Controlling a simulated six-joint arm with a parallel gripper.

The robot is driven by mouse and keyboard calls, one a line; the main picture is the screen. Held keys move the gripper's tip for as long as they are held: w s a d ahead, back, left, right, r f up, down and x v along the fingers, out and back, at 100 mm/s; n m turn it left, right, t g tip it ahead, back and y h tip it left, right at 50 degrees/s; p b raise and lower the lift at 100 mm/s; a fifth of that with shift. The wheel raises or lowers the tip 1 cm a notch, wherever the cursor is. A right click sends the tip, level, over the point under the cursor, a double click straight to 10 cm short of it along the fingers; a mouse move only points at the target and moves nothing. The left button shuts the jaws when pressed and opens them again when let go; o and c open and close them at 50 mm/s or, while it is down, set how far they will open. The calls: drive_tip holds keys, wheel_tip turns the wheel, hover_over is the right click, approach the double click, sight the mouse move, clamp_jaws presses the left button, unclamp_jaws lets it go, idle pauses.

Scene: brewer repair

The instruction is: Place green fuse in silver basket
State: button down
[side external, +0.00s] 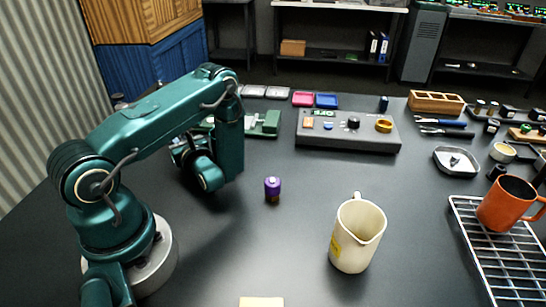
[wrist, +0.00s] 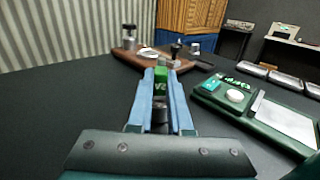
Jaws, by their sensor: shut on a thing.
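In the wrist view my gripper (wrist: 161,74) has its blue fingers closed on the green fuse (wrist: 160,82), which has pale marking on it. The fuse is held above the dark table. In the side view my arm's own links hide the fingertips and the fuse. No thing is plainly a silver basket. A silver-grey square dish (side external: 456,160) and a silver wire rack (side external: 508,262) are at the right, far from my gripper; I cannot tell if either is the basket.
A green device (wrist: 270,122) lies right of my gripper in the wrist view, and a wooden board (wrist: 145,58) is ahead.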

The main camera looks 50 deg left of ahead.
drive_tip(key=c, duration=0.8)
unclamp_jaws()
drive_tip(key=shift+o, duration=0.2)
drive_tip(key=shift+r, duration=3.55)
